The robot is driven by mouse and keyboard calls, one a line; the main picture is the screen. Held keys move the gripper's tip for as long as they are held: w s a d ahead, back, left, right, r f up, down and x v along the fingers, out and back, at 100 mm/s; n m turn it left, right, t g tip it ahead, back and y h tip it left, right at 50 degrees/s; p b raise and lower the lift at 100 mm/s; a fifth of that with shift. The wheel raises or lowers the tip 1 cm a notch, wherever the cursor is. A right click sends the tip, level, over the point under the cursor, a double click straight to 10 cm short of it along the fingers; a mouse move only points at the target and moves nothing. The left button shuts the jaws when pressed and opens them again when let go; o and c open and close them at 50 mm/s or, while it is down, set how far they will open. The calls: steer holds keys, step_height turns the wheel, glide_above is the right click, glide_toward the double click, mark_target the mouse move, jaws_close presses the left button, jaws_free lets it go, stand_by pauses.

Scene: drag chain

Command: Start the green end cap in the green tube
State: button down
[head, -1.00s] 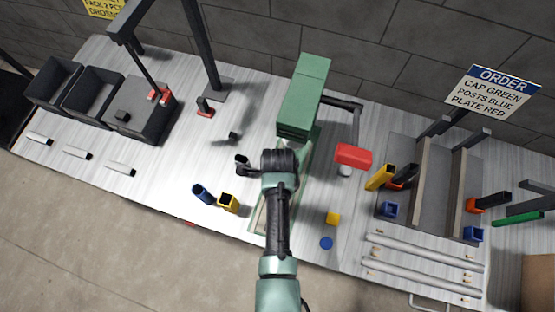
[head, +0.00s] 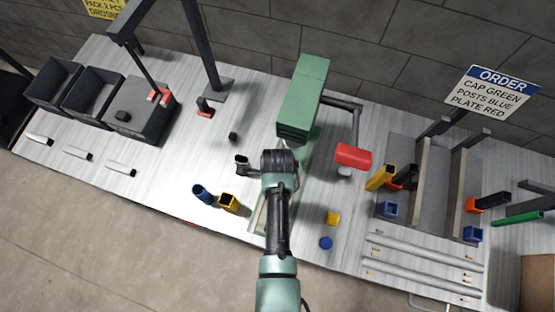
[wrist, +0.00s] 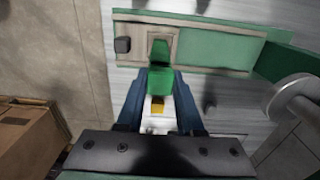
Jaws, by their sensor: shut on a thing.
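In the wrist view my gripper (wrist: 160,85) is shut on a green piece (wrist: 160,52), which stands up between its blue fingers. It looks like the green end cap, though its lower part is hidden by the fingers. In the head view my wrist (head: 280,162) hides the fingers and the held piece. I cannot see the held piece touching any tube.
A green cabinet (head: 303,100) and a red block on an arm (head: 353,156) stand behind and right. A grey rack (head: 425,180) is further right. Dark bins (head: 52,84) stand left.

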steer(key=shift+f+b, duration=0.3)
steer(key=shift+f, duration=0.15)
steer(key=shift+r, duration=0.15)
steer(key=shift+r+p, duration=0.4)
steer(key=shift+p, duration=0.2)
steer(key=shift+a+p, duration=0.1)
steer(key=shift+p, duration=0.2)
stand_by(1.1)
steer(key=shift+s+f+b, duration=0.1)
steer(key=shift+f+b, duration=0.3)
steer(key=shift+f, duration=0.15)
steer(key=shift+r, duration=0.15)
steer(key=shift+r+p, duration=0.4)
stand_by(0.6)
